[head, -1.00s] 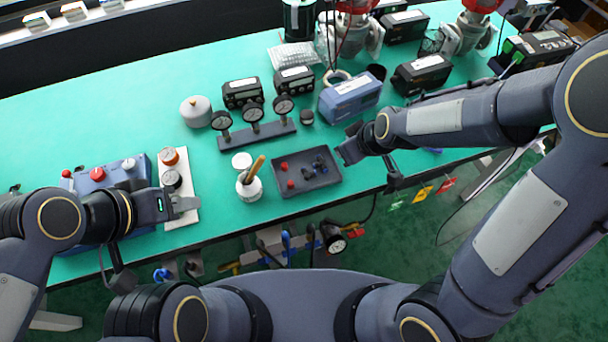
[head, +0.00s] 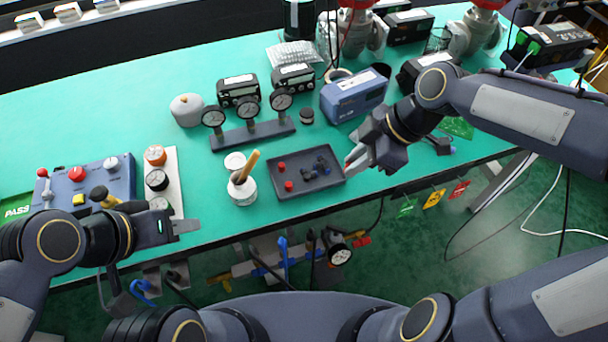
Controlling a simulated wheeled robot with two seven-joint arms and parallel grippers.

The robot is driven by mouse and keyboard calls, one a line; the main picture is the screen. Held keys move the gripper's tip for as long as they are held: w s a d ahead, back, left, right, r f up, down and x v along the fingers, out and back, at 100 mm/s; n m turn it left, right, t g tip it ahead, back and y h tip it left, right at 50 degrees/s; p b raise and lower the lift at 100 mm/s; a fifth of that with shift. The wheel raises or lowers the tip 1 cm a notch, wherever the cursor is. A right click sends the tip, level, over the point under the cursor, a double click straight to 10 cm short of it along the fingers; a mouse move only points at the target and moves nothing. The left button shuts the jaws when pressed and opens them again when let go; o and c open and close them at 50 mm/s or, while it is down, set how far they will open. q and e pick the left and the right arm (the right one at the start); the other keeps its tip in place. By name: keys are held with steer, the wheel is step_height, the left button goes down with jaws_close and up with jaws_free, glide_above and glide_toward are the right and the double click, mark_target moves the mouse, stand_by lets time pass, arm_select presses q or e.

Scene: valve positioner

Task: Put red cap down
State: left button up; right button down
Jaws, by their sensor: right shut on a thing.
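My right gripper (head: 358,158) is at the right edge of the dark parts tray (head: 322,201), its fingers pointing down and left. Two small red caps lie in the tray, one at the upper left (head: 281,166) and one at the lower left (head: 289,185). Several dark fittings (head: 318,168) lie in the tray's right half. My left gripper (head: 184,227) is near the bench's front edge, below the white gauge strip; its finger gap does not show clearly.
A white pot with a wooden-handled brush (head: 243,189) stands left of the tray. A gauge manifold (head: 254,134) and a blue device (head: 353,97) stand behind it. A blue control box (head: 88,186) is at the left. The green bench (head: 130,115) is clear at the back left.

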glide_toward(290, 175)
step_height(290, 175, up, 3)
steer(key=s, duration=0.3)
steer(key=w+a+f, duration=0.1)
steer(key=f, duration=0.1)
steer(key=w+a+f+b, duration=0.1)
steer(key=shift+w+a+f, duration=0.2)
steer(key=shift+w+f, duration=0.05)
steer(key=shift+f, duration=0.1)
steer(key=shift+w+a+f, duration=0.3)
steer(key=shift+a+f, duration=0.15)
steer(key=shift+f, duration=0.25)
step_height(290, 175, down, 3)
steer(key=shift+b, duration=0.35)
steer(key=c, duration=1.8)
jaws_free()
steer(key=shift+f, duration=0.1)
steer(key=shift+c, duration=0.2)
steer(key=shift+o, duration=0.7)
